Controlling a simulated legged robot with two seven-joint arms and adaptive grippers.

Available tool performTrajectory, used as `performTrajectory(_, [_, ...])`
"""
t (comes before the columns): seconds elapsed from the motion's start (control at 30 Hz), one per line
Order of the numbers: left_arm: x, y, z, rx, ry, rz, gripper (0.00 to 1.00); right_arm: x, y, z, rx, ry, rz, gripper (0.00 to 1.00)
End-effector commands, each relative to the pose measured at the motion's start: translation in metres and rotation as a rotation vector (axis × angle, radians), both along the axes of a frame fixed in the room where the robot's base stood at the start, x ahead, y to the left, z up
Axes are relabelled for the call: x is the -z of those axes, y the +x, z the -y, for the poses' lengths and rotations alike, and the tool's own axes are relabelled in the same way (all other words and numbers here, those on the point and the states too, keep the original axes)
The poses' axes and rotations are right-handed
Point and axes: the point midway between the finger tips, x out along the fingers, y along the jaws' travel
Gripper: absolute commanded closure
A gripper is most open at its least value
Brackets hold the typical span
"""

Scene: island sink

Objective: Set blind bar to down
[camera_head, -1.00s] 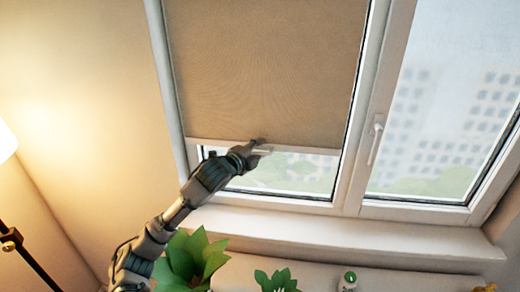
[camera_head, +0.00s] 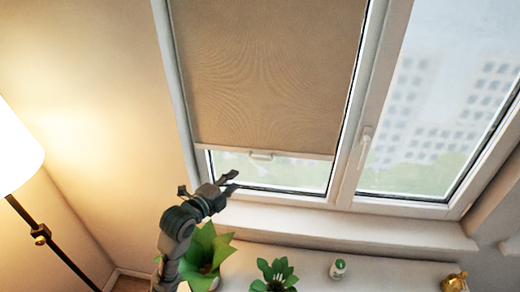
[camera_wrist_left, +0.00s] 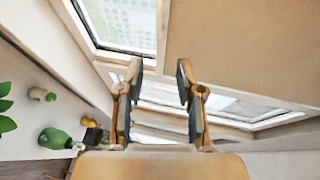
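The tan blind (camera_head: 265,75) covers most of the left window pane. Its pale bottom bar (camera_head: 225,149) with a small handle (camera_head: 261,156) hangs above the lower frame, leaving a strip of glass showing below. My left gripper (camera_head: 232,182) is open and empty, below and left of the handle, apart from it. In the left wrist view the gripper (camera_wrist_left: 159,72) shows two spread fingers with nothing between them. The blind (camera_wrist_left: 250,50) fills the upper right there. My right gripper is not in view.
A lit lamp (camera_head: 18,150) stands at the left. Potted plants (camera_head: 206,250) (camera_head: 275,274), a small green-and-white bottle (camera_head: 338,268) and a gold figure (camera_head: 454,282) stand below the sill (camera_head: 350,228). The right window has a handle (camera_head: 365,145).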

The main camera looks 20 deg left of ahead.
Motion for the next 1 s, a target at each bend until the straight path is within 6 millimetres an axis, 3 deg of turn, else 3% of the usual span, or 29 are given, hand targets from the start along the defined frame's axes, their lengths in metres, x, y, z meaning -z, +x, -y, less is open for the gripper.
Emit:
performTrajectory(0.17, [0.004,0.013,0.000,-0.005,-0.003,-0.005,0.63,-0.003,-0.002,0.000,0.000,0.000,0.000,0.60])
performTrajectory(0.7, [0.024,0.132,0.018,-0.005,-0.005,-0.003,0.63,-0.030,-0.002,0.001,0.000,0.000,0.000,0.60])
performTrajectory(1.0, [0.031,0.163,0.023,-0.005,-0.002,-0.003,0.63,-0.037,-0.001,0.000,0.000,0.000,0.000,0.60])
